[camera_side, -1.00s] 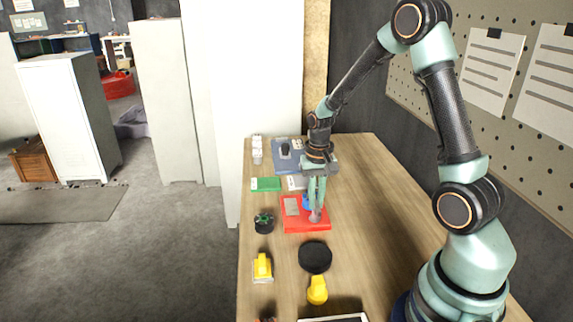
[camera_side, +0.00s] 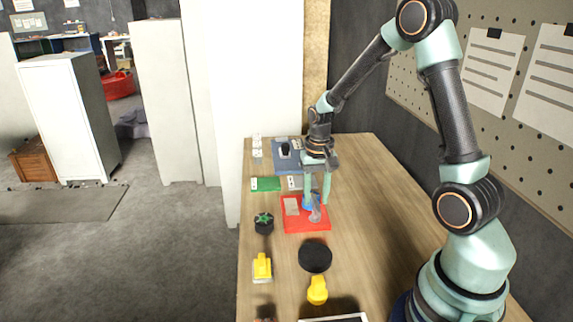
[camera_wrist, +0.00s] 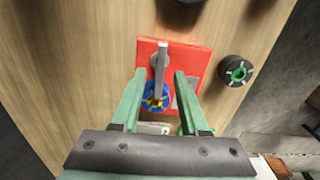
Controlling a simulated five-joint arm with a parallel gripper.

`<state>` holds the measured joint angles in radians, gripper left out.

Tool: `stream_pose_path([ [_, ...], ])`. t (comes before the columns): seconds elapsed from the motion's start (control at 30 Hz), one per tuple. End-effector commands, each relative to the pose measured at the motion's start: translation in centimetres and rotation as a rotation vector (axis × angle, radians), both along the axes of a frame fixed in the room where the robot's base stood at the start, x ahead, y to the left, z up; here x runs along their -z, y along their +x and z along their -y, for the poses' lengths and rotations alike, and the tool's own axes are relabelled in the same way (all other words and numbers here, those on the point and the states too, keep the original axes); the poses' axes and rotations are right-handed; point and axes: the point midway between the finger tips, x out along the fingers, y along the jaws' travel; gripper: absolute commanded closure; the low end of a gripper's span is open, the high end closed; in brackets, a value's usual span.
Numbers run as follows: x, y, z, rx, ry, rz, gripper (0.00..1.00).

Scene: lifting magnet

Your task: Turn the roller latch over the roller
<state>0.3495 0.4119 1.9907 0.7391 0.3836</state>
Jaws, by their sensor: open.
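The red base plate (camera_side: 293,225) lies on the wooden table and also shows in the wrist view (camera_wrist: 200,63). The grey roller latch (camera_wrist: 160,62) is a bar on the plate, its narrow end reaching over the blue roller (camera_wrist: 147,101). The roller has a yellowish middle, partly covered by the latch. In the side view the latch (camera_side: 315,214) and blue roller (camera_side: 307,203) show just under my gripper (camera_side: 317,197). My gripper (camera_wrist: 160,76) is open, one finger on each side of the latch and roller, apparently holding nothing.
A black knob with a green top (camera_side: 264,222) stands left of the plate. A black disc (camera_side: 315,256) and two yellow pieces (camera_side: 262,266) (camera_side: 317,289) lie in front. Green (camera_side: 265,184) and blue (camera_side: 287,162) plates lie behind. The table to the right is clear.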

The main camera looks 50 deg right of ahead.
Motion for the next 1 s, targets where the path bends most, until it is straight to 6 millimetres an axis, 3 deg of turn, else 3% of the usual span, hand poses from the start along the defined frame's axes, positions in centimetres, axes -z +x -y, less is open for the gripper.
stream_pose_path([
  [0.3, -6.4, 0.1, 0.0, 0.0, -0.002, 0.007, 0.56],
  [0.5, -9.6, 0.1, 0.0, 0.0, -0.002, 0.005, 0.56],
  [0.7, -10.9, 0.0, 0.0, 0.0, -0.001, 0.002, 0.56],
  [1.0, -11.0, 0.0, 0.0, 0.0, -0.001, 0.001, 0.56],
])
